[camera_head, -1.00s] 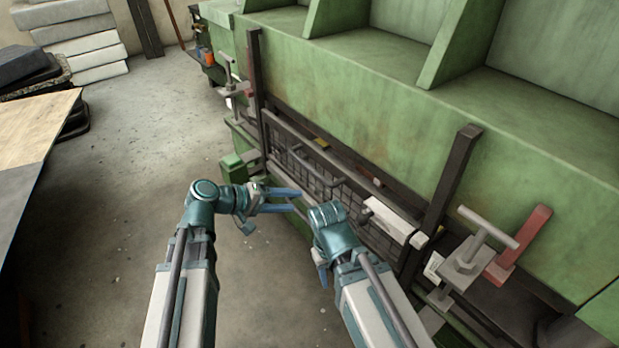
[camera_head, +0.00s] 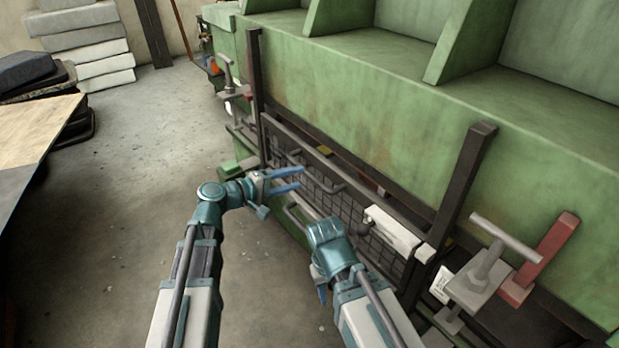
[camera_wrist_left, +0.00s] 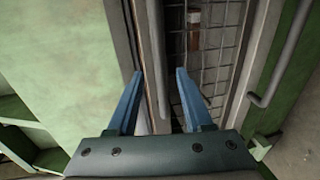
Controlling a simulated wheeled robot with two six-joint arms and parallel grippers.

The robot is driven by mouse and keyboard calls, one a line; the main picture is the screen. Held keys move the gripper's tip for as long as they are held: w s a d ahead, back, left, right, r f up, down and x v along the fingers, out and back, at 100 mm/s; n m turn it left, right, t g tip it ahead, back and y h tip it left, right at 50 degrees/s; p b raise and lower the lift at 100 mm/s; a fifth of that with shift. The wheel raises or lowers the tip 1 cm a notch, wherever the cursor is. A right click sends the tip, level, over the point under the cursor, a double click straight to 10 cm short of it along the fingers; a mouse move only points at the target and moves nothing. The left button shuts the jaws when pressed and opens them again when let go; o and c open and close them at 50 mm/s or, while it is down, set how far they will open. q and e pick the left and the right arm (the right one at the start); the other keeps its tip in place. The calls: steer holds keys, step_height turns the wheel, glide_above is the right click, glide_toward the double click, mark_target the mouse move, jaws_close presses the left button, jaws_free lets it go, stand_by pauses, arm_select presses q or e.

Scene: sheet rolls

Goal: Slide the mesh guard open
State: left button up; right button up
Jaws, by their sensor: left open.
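The mesh guard (camera_head: 317,190) is a dark wire grid in a grey frame, set low on the front of the green machine. A grey bar handle (camera_head: 328,184) runs along its upper part, and a second bent bar (camera_head: 293,215) shows lower down. My left gripper (camera_head: 301,178) is open in front of the guard's left part, near the upper bar. In the left wrist view its fingers (camera_wrist_left: 160,85) are apart, with grey rails and mesh (camera_wrist_left: 215,45) beyond them; contact cannot be told. My right gripper (camera_head: 322,290) is in front of the guard's lower middle, its fingers mostly hidden by its wrist.
Dark uprights (camera_head: 462,185) flank the guard. A white block (camera_head: 392,229) sits at its right part. A wooden table (camera_head: 35,135) is far left; the floor between is clear.

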mark_target(309, 172)
arm_select(q)
steer(key=b+x, duration=0.1)
steer(key=x, duration=0.5)
steer(key=shift+s, duration=0.1)
jaws_close()
stand_by(1.3)
